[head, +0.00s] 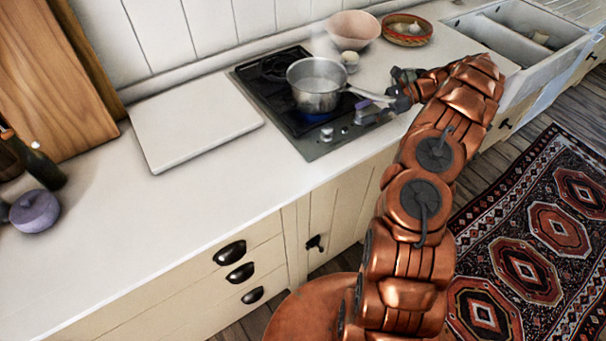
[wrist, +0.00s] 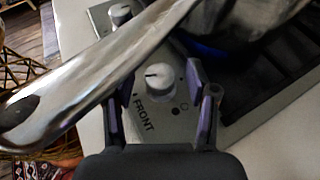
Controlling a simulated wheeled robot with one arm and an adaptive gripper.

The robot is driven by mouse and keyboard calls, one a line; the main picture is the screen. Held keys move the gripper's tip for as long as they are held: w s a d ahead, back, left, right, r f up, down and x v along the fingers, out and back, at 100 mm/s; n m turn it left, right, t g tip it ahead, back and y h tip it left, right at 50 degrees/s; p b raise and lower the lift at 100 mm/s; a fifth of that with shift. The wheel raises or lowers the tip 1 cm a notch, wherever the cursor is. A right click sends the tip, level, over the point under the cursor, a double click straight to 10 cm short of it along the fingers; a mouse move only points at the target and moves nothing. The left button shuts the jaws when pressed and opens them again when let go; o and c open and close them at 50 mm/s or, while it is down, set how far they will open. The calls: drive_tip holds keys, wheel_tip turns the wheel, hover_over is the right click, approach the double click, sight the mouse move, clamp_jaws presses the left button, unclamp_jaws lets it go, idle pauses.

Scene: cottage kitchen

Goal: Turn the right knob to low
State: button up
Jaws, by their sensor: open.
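The right knob (wrist: 160,77) is white, with a short dark mark toward the left in the wrist view. It sits on the grey control panel beside the word FRONT. My gripper (wrist: 161,100) is open, with one purple-lined finger on each side of the knob; I cannot tell whether they touch it. In the head view my gripper (head: 372,108) is at the front right of the hob, and the knob there is hard to make out. The left knob (wrist: 120,13) is at the top of the wrist view and also shows in the head view (head: 327,133).
A steaming steel pot (head: 316,86) stands on the hob (head: 262,95). Its handle (wrist: 90,80) crosses close above the panel, near my fingers. A blue glow (wrist: 205,48) shows under the pot. A white board (head: 193,122) lies left of the hob.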

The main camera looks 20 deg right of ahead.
drive_tip(key=shift+a+f+m+t+b, duration=0.15)
drive_tip(key=shift+m+t+b, duration=0.6)
drive_tip(key=shift+b, duration=0.8)
drive_tip(key=shift+s+m+t+h+b, duration=0.15)
drive_tip(key=shift+m+t+h+b, duration=0.45)
drive_tip(key=shift+t+b, duration=0.3)
